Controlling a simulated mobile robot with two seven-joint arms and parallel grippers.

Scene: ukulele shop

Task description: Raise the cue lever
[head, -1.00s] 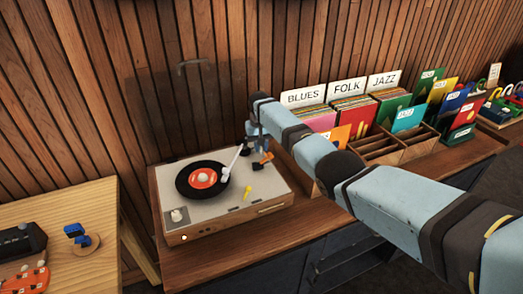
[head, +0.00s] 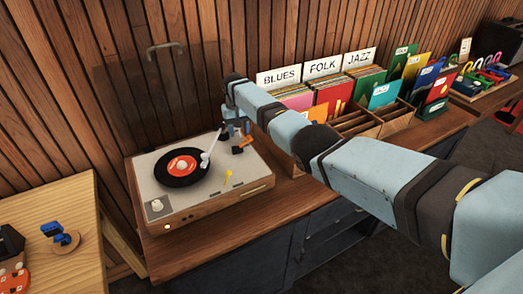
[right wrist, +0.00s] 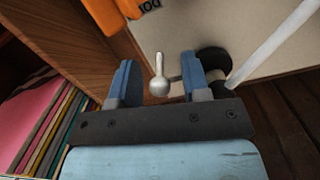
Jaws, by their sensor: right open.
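The record player (head: 205,200) stands on the wooden counter, with a black record with an orange label (head: 181,166) on it and a white tonearm (head: 210,150) at its right. My right gripper (head: 237,136) is over its back right corner, pointing down. In the right wrist view, a small silver lever with a round knob, seemingly the cue lever (right wrist: 159,84), sits between the two open blue fingers of my right gripper (right wrist: 152,82). I see no clear contact. The tonearm (right wrist: 270,48) and its black base (right wrist: 213,62) are just right of the fingers. My left gripper is out of view.
Record bins marked BLUES, FOLK and JAZZ (head: 323,67) stand to the right, behind my arm. An orange object (head: 243,147) is close by the gripper. A yellow piece (head: 229,175) is on the player's front. A light wood table (head: 75,200) is at left.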

